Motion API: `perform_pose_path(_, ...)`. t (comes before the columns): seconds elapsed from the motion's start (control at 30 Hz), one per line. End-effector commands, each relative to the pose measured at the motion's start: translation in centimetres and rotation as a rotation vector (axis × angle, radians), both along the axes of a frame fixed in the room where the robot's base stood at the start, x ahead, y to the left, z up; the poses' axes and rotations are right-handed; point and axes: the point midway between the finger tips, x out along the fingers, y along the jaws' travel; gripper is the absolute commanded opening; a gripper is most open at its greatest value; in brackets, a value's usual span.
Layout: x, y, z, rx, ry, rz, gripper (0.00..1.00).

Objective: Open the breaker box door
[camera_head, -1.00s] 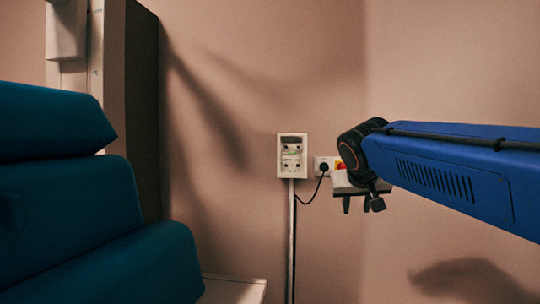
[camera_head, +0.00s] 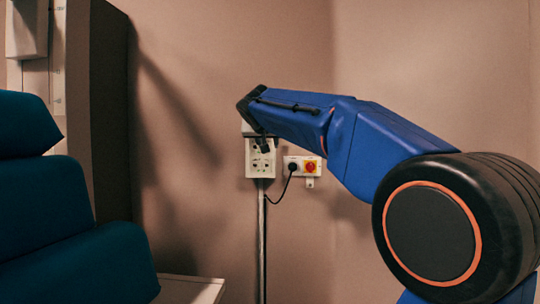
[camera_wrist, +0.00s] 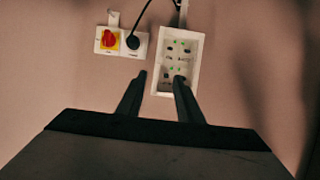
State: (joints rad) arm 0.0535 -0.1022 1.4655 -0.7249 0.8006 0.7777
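The breaker box (camera_head: 260,168) is a small white box on the wall, and my gripper (camera_head: 263,146) covers its upper part in the head view. In the wrist view the breaker box (camera_wrist: 190,40) appears turned over, with dark and green spots on its face. My gripper's two fingers (camera_wrist: 161,78) are apart with nothing between them. The right finger overlaps the box's face; the left one lies just left of its edge against bare wall. I cannot tell whether the fingers touch the box. A door edge is not distinguishable, so the door's state is unclear.
A socket plate with a red-and-yellow switch (camera_head: 310,167) and black plug (camera_head: 292,167) sits beside the box, its cable looping to the conduit (camera_head: 261,240). A teal padded chair (camera_head: 80,240) and dark cabinet (camera_head: 108,115) stand left. A white surface (camera_head: 190,289) lies below.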

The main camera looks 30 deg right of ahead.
Motion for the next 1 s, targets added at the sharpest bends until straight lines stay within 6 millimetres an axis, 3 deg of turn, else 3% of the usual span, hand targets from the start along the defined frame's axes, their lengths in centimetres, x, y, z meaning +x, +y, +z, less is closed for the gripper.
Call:
perform_pose_path(0.6, 7.9, -5.3, -3.9, 0.001, 0.001, 0.0, 0.33)
perform_pose_path(1.0, 9.1, -6.2, -4.6, 0.001, -0.001, 0.0, 0.33)
